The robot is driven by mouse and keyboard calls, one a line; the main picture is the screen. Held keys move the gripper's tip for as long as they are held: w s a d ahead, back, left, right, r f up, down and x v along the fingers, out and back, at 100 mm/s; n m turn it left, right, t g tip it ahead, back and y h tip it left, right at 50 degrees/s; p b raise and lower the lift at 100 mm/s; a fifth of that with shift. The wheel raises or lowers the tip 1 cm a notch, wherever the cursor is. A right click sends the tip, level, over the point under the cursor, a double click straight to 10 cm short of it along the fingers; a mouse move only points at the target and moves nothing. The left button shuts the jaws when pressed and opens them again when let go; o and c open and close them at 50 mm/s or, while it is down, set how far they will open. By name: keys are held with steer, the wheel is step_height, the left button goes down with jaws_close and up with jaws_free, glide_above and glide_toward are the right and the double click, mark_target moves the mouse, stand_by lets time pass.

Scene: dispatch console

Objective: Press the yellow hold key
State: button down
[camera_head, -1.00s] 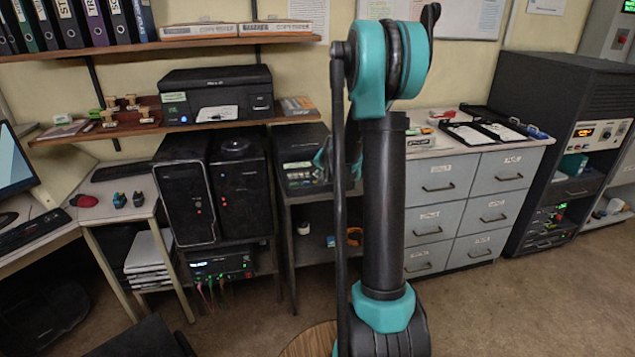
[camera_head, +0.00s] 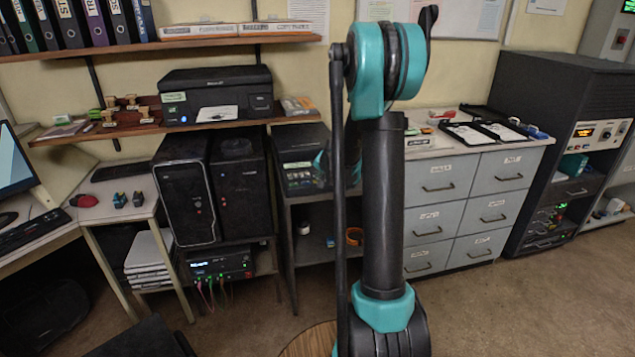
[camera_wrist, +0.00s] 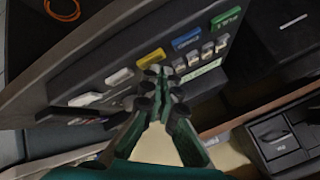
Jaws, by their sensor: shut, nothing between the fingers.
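The yellow key (camera_wrist: 150,58) sits in a row of coloured keys on a dark sloped console panel (camera_wrist: 95,62) in the wrist view. The blue key (camera_wrist: 186,40) and green key (camera_wrist: 228,16) are up and right of it; a white key (camera_wrist: 119,76) is down and left. My gripper (camera_wrist: 162,74) is shut and empty. Its fingertips show just below the yellow key in the picture and overlap its lower edge. I cannot tell whether they touch it.
Small pale switches (camera_wrist: 207,54) lie beside the blue and green keys. An orange ring (camera_wrist: 62,9) shows at top left in the wrist view. In the head view, grey drawers (camera_head: 478,195) stand right of my arm and a printer (camera_head: 216,92) sits on the shelf.

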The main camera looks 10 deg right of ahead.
steer(key=shift+f, duration=0.35)
stand_by(0.5)
steer(key=shift+r, duration=0.75)
steer(key=shift+r, duration=0.1)
steer(key=shift+r, duration=2.45)
step_height(320, 180, up, 8)
steer(key=shift+s, duration=0.1)
